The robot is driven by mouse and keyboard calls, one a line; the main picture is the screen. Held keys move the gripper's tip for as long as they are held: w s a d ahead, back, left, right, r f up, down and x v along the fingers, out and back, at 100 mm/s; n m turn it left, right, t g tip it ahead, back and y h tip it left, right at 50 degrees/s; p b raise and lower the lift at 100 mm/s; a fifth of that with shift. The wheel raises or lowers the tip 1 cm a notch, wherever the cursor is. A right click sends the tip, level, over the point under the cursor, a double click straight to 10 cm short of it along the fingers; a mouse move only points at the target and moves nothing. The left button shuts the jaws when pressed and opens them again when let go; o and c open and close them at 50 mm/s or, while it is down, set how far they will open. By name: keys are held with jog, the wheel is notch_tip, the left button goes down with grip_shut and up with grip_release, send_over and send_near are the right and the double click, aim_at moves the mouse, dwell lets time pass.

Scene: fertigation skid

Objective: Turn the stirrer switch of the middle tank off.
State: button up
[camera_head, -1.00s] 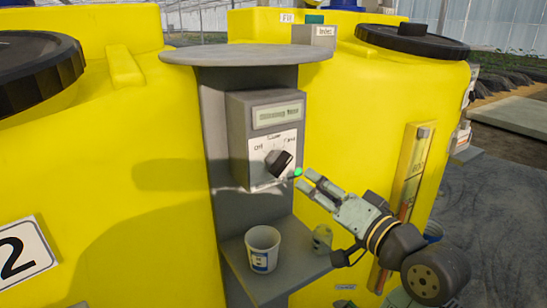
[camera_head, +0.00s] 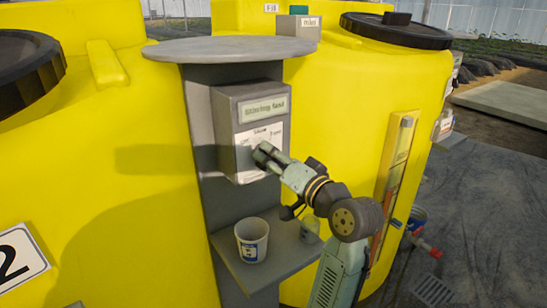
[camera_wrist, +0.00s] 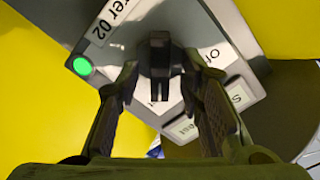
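The stirrer switch box (camera_head: 226,125) is a grey box on a post between two yellow tanks. In the wrist view my gripper (camera_wrist: 161,75) is open, one finger on each side of the knob, with gaps visible on both sides. A green lamp (camera_wrist: 82,66) is lit beside a label (camera_wrist: 112,20) reading "...rer 02". Part of an "Of..." marking (camera_wrist: 213,53) shows by the right finger.
A white cup (camera_head: 252,240) and a small clear vessel (camera_head: 310,229) stand on a grey shelf (camera_head: 285,262) below the box. A round grey plate (camera_head: 230,49) juts out above it. A tank marked 2 (camera_head: 110,200) is at left; another yellow tank (camera_head: 340,100) is at right.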

grip_shut()
dwell(0.4)
dwell(0.4)
jog(key=n+b, duration=0.3)
jog(key=n, duration=0.1)
jog(key=shift+f+n, duration=0.1)
jog(key=shift+n, duration=0.2)
jog(key=shift+s+a+n+b, duration=0.1)
jog(key=shift+a+n+b, duration=0.05)
jog(key=shift+n+b, duration=2.75)
jog(key=shift+s+a+n+b, duration=0.15)
jog(key=shift+n+b, duration=1.8)
jog(key=shift+n, duration=1.75)
